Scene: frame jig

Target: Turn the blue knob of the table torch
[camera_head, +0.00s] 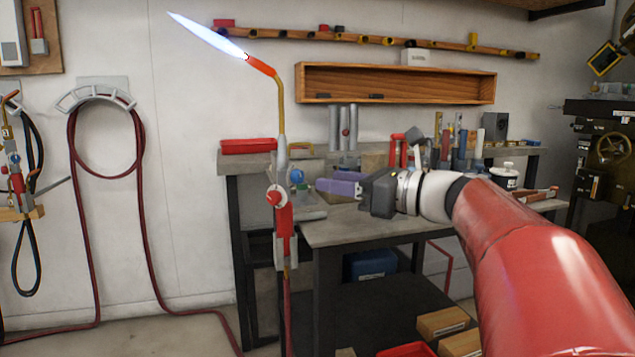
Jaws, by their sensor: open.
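The table torch (282,200) stands upright left of centre, with a red lower body, a red knob at its front and a brass neck bent to the left. A blue-white flame (205,36) burns from its tip. The blue knob (297,176) sits on the torch's right side. I cannot tell the exact gap in depth.
A grey workbench (350,230) stands behind the torch, with a red tray (248,146) and tools at its back. A wooden shelf (395,84) hangs on the wall. A red hose (140,200) hangs at left. The space left of the torch is open.

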